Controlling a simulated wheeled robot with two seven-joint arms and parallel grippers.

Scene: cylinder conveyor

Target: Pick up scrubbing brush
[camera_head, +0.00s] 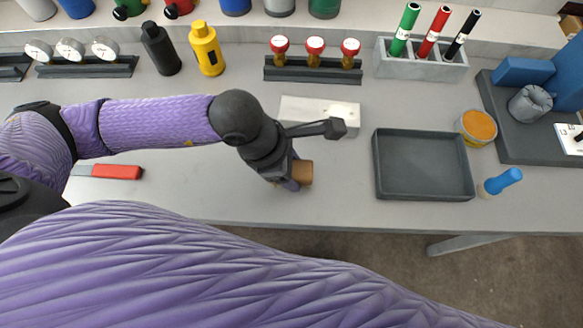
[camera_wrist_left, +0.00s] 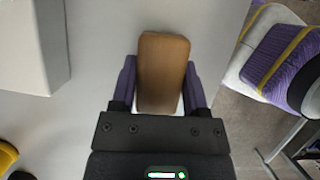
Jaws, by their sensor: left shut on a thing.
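The scrubbing brush shows as a brown block (camera_wrist_left: 163,75) in the left wrist view, upright in the picture between the two purple fingers. My left gripper (camera_wrist_left: 160,92) is shut on it, with one finger against each side. In the head view the brown end of the brush (camera_head: 304,172) shows beside my left gripper (camera_head: 291,178), over the front middle of the grey table. I cannot tell whether the brush touches the table. My right gripper is not in view.
A pale box (camera_head: 322,115) lies just behind the gripper. A dark empty tray (camera_head: 423,193) is to the right, near an orange-topped can (camera_head: 478,127) and a blue-handled tool (camera_head: 503,181). Gauges, bottles and a marker holder (camera_head: 422,68) line the back. A red-handled tool (camera_head: 117,172) lies left.

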